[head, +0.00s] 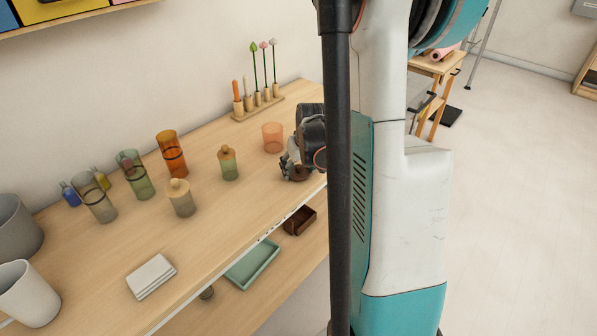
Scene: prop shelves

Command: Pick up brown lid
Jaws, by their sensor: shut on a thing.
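My gripper (288,168) is low over the right end of the wooden shelf top, near its front edge. It is shut on a small dark brown piece, which looks like the brown lid (298,174). The lid is at or just above the wood; I cannot tell whether it touches. My wrist and fingers hide part of it.
An open peach cup (272,137) stands just left of my gripper. Two lidded jars, green (229,166) and greyish (182,202), stand further left. An orange glass (171,155), a candle stand (258,108) and white tiles (151,277) share the top. Trays lie on the shelf below.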

